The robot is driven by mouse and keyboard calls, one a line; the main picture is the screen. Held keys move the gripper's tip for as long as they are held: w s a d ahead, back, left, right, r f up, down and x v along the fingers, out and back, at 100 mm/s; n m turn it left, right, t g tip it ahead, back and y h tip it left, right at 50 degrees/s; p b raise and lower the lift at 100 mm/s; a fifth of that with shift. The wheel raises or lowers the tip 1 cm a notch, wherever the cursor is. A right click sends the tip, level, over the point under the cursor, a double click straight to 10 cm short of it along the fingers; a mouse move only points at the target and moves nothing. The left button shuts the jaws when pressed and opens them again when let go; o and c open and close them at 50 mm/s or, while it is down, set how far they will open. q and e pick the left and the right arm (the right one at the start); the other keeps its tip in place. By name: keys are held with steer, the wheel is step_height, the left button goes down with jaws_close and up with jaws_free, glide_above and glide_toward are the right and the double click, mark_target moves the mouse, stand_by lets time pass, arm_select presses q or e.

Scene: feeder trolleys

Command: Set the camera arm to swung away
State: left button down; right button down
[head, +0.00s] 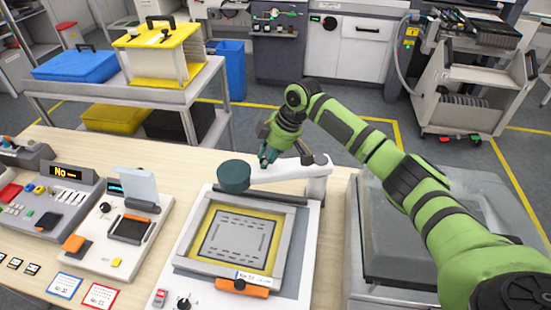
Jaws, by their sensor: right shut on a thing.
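The camera arm (284,172) is a white bar on a post at the back right of a white machine (193,262). It reaches left from the post, and a dark green round camera head (234,177) sits at its left end, above the back left of the framed plate (240,235). My right gripper (267,160) comes down from above and is shut on the camera arm, just right of the camera head. The fingertips are small and partly hidden, so the exact grip is hard to see. My left gripper is out of view.
The plate lies in a yellow-edged frame with an orange handle (241,288) at the front. Two control units, one with a lit display (68,173), stand to the left. A grey box (400,235) stands right of the machine, under my right arm. A trolley (205,80) stands behind the table.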

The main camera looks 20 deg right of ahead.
mark_target(282, 160)
steer(key=shift+w+d+m+t+h+p, duration=0.25)
steer(key=shift+w+d+m, duration=0.1)
steer(key=shift+w+m, duration=0.45)
steer(key=shift+w+d+m+t+h+p, duration=0.2)
steer(key=shift+w+d+m, duration=0.3)
steer(key=shift+w, duration=0.45)
steer(key=shift+w+d+m+t+h+p, duration=0.15)
steer(key=shift+w+d+m+t, duration=0.1)
steer(key=shift+w+m, duration=0.6)
steer(key=c, duration=1)
jaws_free()
steer(key=shift+d, duration=0.1)
steer(key=v, duration=1.2)
steer(key=shift+w, duration=0.15)
